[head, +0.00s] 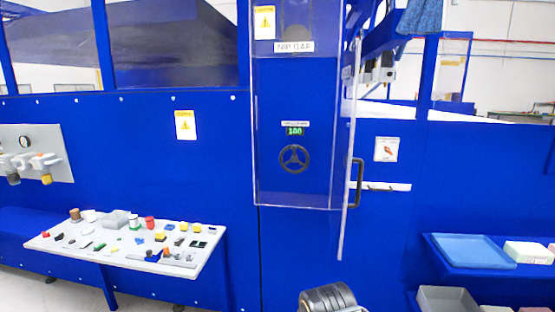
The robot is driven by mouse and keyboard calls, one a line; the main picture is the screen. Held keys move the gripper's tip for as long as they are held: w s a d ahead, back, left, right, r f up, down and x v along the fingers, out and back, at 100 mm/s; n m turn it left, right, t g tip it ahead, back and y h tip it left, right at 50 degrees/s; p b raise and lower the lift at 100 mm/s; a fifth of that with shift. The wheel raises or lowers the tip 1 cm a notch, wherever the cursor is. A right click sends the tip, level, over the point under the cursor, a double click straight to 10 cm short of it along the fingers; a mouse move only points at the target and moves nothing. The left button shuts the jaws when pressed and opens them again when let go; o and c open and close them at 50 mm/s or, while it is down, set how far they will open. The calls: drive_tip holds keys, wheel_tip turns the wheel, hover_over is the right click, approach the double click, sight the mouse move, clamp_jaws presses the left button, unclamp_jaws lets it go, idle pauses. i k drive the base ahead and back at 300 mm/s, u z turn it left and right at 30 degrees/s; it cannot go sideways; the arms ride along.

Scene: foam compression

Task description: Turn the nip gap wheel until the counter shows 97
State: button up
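The nip gap wheel (294,158) is a small dark handwheel with spokes on the blue machine front. Just above it, the counter (294,131) shows green digits that look like 100, though they are small. A clear guard (320,100) stands around the wheel and counter, under a "NIP GAP" label (293,47). A clear panel edge (342,225) with a dark handle (358,183) is at its right side. I cannot tell whether the guard's front is open. I cannot make out my gripper; nothing is seen touching the wheel.
A dark ribbed rounded part (327,298) shows at the bottom edge, perhaps part of my arm. A grey table (120,268) with several small parts stands at left. A shelf with a blue tray (473,251) is at right. Pneumatic fittings (30,160) are at far left.

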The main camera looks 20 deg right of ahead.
sight(294, 158)
drive_tip(key=u, duration=2.4)
drive_tip(key=k, duration=1.15)
drive_tip(key=z, duration=2.2)
drive_tip(key=i, duration=0.5)
drive_tip(key=k, duration=0.55)
drive_tip(key=u, duration=0.6)
drive_tip(key=i, duration=0.9)
drive_tip(key=u, duration=0.3)
